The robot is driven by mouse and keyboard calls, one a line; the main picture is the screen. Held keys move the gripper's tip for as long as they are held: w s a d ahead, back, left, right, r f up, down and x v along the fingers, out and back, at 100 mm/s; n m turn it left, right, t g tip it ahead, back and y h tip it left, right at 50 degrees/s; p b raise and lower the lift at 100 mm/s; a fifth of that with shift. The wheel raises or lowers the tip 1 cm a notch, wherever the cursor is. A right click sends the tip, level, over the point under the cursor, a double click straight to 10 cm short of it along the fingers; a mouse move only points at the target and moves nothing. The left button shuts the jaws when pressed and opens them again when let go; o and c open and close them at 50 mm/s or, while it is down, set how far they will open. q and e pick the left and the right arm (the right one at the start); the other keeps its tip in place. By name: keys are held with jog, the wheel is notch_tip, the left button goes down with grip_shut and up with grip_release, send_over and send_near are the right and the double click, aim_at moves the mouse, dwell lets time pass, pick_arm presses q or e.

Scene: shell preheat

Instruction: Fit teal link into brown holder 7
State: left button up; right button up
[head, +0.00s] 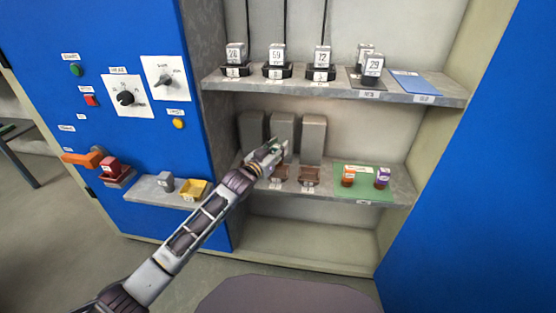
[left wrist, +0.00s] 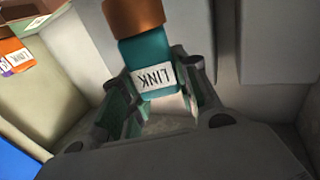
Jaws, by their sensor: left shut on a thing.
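The teal link (left wrist: 148,62) shows in the left wrist view, with a white "LINK" label and an orange-brown end. My left gripper (left wrist: 160,85) is shut on its teal part. In the head view, my left gripper (head: 272,152) is over the lower shelf, in front of the grey blocks. The link cannot be made out clearly there. Two brown holders (head: 309,174) and (head: 280,172) stand on that shelf just right of and below my gripper. My gripper and arm may hide another. Their small number labels are too blurred to read, so I cannot tell which is 7. My right gripper is out of view.
A green mat (head: 364,194) on the lower shelf bears an orange link (head: 348,179) and a purple link (head: 382,181). Several tall grey blocks (head: 314,135) stand behind the holders. The upper shelf (head: 440,95) overhangs them. A yellow tray (head: 193,190) lies on a side ledge.

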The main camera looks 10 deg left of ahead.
pick_arm(q)
jog(key=shift+f+b, duration=1.05)
jog(key=shift+f, duration=1.35)
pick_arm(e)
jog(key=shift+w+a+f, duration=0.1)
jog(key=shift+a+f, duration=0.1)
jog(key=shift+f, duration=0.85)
pick_arm(q)
jog(key=shift+f, duration=0.3)
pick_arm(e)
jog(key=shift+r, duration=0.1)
pick_arm(q)
jog(key=o, duration=1.1)
jog(key=shift+o, duration=0.2)
